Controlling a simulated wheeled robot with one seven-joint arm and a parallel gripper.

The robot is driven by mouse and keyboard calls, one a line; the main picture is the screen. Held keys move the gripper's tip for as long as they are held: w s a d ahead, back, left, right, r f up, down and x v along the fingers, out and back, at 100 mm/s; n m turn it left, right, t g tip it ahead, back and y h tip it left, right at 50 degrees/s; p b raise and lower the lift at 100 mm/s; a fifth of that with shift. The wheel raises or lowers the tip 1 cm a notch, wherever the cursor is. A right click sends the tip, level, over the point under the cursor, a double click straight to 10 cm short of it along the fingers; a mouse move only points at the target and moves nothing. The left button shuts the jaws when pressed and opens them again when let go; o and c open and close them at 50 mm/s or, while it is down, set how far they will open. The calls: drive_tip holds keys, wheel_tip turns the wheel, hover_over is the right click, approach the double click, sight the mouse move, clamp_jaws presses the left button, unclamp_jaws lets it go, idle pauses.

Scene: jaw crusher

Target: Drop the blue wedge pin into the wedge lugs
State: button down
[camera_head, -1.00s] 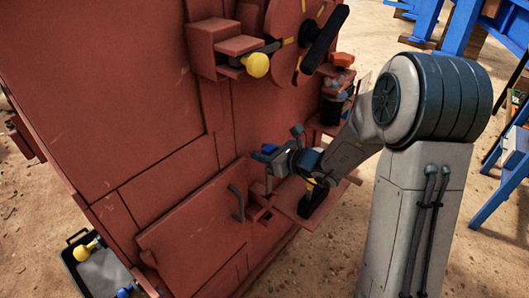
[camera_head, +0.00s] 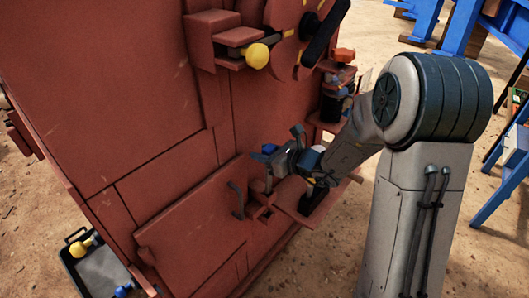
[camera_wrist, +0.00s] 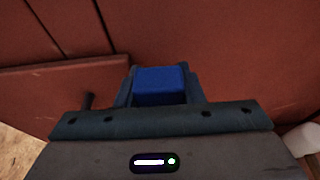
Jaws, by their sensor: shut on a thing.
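The blue wedge pin (camera_wrist: 160,84) sits between the two fingers of my gripper (camera_wrist: 162,98) in the wrist view. In the head view, its blue head (camera_head: 269,149) shows at the tip of my gripper (camera_head: 271,160), with a grey shank pointing down. My gripper is shut on it. The red wedge lugs (camera_head: 262,198) appear to be the small blocks at the right edge of the lower door, just below the pin. The pin's lower end is close to them. I cannot tell whether it has entered them.
A lower door with a dark handle (camera_head: 236,200) is left of the lugs. A red shelf (camera_head: 290,207) is close under my gripper. A yellow-knobbed pin (camera_head: 257,55) and flywheel (camera_head: 285,30) are above. A grey tray (camera_head: 100,270) with yellow and blue-ended items lies on the ground.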

sight(270, 187)
drive_tip(key=shift+f+b, duration=6.55)
drive_tip(key=shift+f, duration=0.3)
drive_tip(key=c, duration=0.9)
unclamp_jaws()
drive_tip(key=shift+f, duration=0.1)
drive_tip(key=shift+p+v, duration=1.25)
drive_tip(key=shift+v, duration=5.65)
